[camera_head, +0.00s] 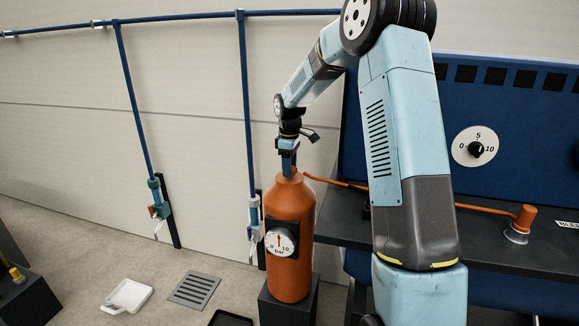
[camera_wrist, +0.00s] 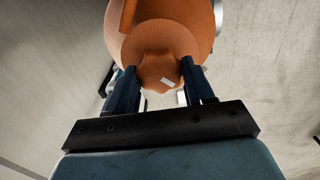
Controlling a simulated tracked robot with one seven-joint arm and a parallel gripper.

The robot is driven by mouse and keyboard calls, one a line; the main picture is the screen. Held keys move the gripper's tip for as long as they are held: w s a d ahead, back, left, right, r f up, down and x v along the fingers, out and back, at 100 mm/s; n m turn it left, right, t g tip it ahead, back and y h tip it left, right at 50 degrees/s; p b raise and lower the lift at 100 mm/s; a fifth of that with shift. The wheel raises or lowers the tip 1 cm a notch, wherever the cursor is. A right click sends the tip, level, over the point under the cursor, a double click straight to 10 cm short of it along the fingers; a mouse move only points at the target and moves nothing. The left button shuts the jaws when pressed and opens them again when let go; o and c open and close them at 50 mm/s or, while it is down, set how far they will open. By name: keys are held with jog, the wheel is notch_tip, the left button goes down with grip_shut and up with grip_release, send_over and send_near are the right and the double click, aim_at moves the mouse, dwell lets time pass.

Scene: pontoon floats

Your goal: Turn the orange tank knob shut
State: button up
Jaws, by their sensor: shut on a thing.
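The orange tank (camera_head: 290,235) stands upright on a dark block, with a round dial gauge (camera_head: 282,241) on its front. My gripper (camera_head: 288,163) points down at the top of the tank. In the wrist view the orange knob (camera_wrist: 160,72), with a small white mark on it, sits between the two dark blue fingers of my gripper (camera_wrist: 159,82). The fingers are shut on the knob from both sides. In the head view the knob is mostly hidden by the fingers.
An orange hose (camera_head: 340,184) runs right from the tank top, over a dark bench (camera_head: 345,232). A blue panel with a 0–10 dial (camera_head: 476,147) stands behind it. Blue wall pipes (camera_head: 246,110) stand left. A white tray (camera_head: 130,295) and a floor grate (camera_head: 194,290) lie on the floor.

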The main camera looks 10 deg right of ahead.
jog(key=m, duration=0.3)
jog(key=shift+r+m, duration=0.1)
jog(key=shift+m, duration=0.3)
jog(key=m, duration=0.3)
jog(key=shift+m, duration=0.3)
jog(key=m, duration=0.3)
jog(key=shift+m, duration=0.3)
jog(key=m, duration=0.4)
jog(key=shift+m, duration=0.3)
jog(key=m, duration=0.5)
jog(key=shift+w, duration=0.1)
jog(key=m, duration=0.6)
